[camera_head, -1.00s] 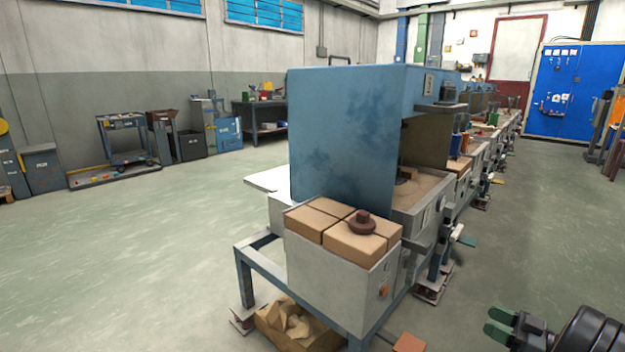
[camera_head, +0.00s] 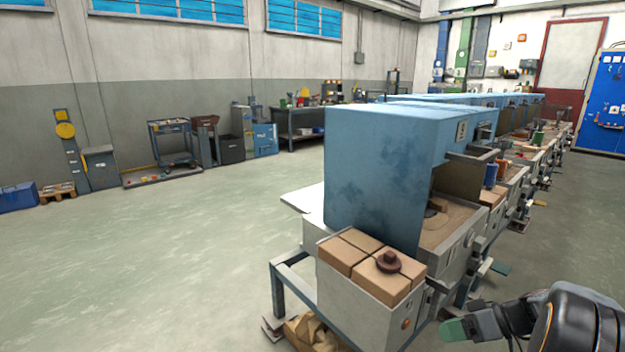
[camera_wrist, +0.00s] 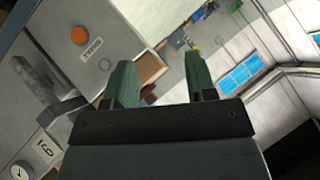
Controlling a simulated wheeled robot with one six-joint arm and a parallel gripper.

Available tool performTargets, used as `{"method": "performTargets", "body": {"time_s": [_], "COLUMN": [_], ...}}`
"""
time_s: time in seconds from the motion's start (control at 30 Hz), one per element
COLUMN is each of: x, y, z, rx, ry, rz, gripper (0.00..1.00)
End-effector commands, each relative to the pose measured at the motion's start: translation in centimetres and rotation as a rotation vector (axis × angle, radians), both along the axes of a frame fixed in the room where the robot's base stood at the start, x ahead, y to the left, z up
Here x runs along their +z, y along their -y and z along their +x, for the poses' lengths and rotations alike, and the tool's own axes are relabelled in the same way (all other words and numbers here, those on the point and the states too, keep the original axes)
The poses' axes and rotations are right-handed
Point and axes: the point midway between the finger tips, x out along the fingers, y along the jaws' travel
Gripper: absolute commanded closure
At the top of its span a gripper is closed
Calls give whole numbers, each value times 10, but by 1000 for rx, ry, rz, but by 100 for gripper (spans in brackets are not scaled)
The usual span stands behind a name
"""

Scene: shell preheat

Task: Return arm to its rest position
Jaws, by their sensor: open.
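My gripper (camera_head: 455,330) is at the lower right in the head view, with its green fingertips pointing left toward the near machine. In the wrist view its two green fingers (camera_wrist: 160,82) stand apart with nothing between them. The near machine has a blue hood (camera_head: 372,180) and a pale box (camera_head: 362,302) at its front corner. Tan bricks (camera_head: 345,255) fill the top of the box, and a brown round knobbed part (camera_head: 388,261) sits on one of them. In the head view the gripper is to the right of the box and apart from it.
A row of similar machines (camera_head: 515,160) runs back to the right. In the wrist view a grey panel with an orange button (camera_wrist: 81,36) is close on the left. The floor (camera_head: 150,265) on the left is clear. A carton (camera_head: 305,330) lies under the near stand.

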Motion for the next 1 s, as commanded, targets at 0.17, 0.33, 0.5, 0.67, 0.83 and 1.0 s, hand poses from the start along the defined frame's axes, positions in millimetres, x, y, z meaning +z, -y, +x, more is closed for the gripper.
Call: {"method": "performTargets", "body": {"time_s": [0.17, 0.33, 0.5, 0.67, 0.83, 1.0], "x": [107, 174, 227, 258, 273, 274], "y": [-80, -122, -144, -154, -160, -161], "z": [-26, -57, -80, -91, -96, -97], "rx": [-17, -152, -313, -430, -494, -512], "ry": [-307, -427, -398, -329, -283, -271], "rz": [-244, -491, -648, -702, -712, -712], "gripper": [49, 49, 49, 49, 49, 49]}}
